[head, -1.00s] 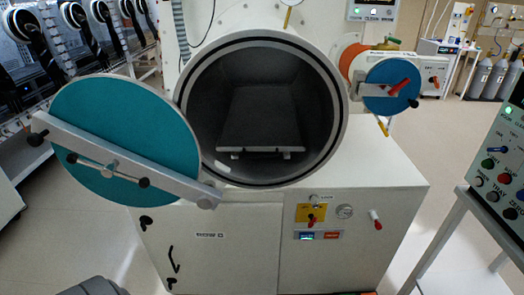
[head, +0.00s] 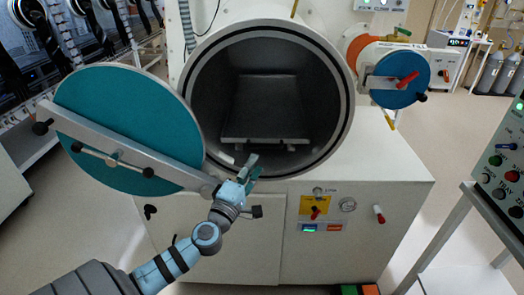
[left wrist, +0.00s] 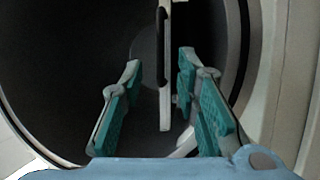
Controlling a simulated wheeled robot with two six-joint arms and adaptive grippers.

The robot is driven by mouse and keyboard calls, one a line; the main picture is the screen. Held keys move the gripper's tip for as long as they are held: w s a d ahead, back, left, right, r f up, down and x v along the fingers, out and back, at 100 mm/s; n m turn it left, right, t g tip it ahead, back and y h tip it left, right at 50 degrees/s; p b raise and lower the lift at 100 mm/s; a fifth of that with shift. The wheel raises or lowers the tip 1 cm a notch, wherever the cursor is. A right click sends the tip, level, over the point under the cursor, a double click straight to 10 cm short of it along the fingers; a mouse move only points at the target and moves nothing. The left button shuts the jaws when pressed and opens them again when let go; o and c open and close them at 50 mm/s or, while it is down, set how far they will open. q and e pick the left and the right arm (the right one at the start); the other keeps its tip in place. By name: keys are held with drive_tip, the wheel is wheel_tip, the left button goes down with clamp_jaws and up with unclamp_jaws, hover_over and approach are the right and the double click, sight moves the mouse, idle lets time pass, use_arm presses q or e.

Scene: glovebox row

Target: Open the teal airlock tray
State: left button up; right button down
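The teal airlock's round door (head: 125,105) hangs open to the left of its chamber. Inside the dark chamber, the grey tray (head: 265,105) lies flat, with a pale front edge (head: 265,141) facing me. My left gripper (head: 252,168) is at the lower front of the chamber mouth, just short of the tray front. In the left wrist view, my left gripper (left wrist: 160,68) is open, with teal finger pads. The pale tray front (left wrist: 165,65) appears beyond and between its fingers; no contact is visible. My right gripper is out of view.
The round chamber rim (head: 345,115) surrounds the opening closely. A smaller airlock with a blue door (head: 400,82) is to the right. The white cabinet (head: 390,190) below carries switches and a gauge. A control panel (head: 505,165) stands at far right.

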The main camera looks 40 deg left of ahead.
use_arm(q)
drive_tip(key=x, duration=0.7)
drive_tip(key=shift+w, duration=0.1)
clamp_jaws()
